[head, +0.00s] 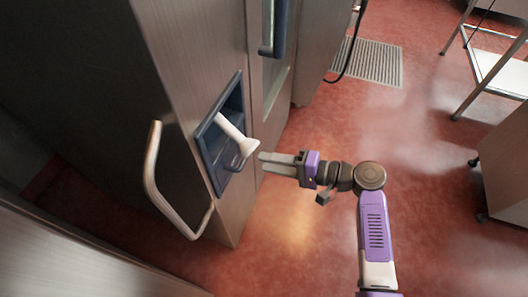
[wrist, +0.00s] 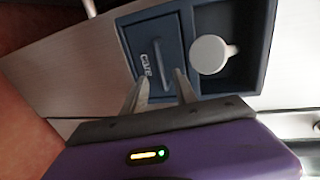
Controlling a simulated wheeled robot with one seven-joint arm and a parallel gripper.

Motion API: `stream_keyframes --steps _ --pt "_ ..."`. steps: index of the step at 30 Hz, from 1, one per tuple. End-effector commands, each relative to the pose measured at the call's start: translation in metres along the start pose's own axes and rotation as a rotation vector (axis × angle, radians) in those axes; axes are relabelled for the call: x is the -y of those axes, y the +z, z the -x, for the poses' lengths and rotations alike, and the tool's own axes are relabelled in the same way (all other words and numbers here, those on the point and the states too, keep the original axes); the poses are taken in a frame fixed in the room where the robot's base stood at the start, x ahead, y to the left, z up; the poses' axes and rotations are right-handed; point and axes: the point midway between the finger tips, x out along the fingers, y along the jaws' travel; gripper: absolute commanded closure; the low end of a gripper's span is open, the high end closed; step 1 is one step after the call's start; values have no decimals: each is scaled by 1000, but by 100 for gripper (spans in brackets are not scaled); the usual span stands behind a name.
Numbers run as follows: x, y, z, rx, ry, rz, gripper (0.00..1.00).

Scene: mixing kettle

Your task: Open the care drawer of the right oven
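The care drawer (wrist: 158,48) is a dark blue front with a raised grip and the label "care", in the wrist view's upper middle. It sits in a blue recessed panel (head: 206,138) on the steel oven (head: 183,42), and appears closed. In the head view, the drawer's lower part shows beside a white hand shower. My gripper (head: 262,157) points at the panel from the right. In the wrist view, my gripper (wrist: 161,82) has its fingers apart and empty, just in front of the drawer's lower edge. I cannot tell whether they touch it.
The white hand shower (head: 236,134) sticks out of the panel next to the drawer; its round end (wrist: 208,54) shows right of the drawer. A curved metal handle (head: 152,180) stands out at left. Open red floor (head: 310,215) lies around my arm. A cart (head: 500,75) stands at right.

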Motion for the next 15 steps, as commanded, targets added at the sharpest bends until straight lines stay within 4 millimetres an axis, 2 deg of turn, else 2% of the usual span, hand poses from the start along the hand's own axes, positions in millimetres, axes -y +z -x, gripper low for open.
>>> stream_keyframes --steps 15 --pt "0 0 -67 2 0 1 66"
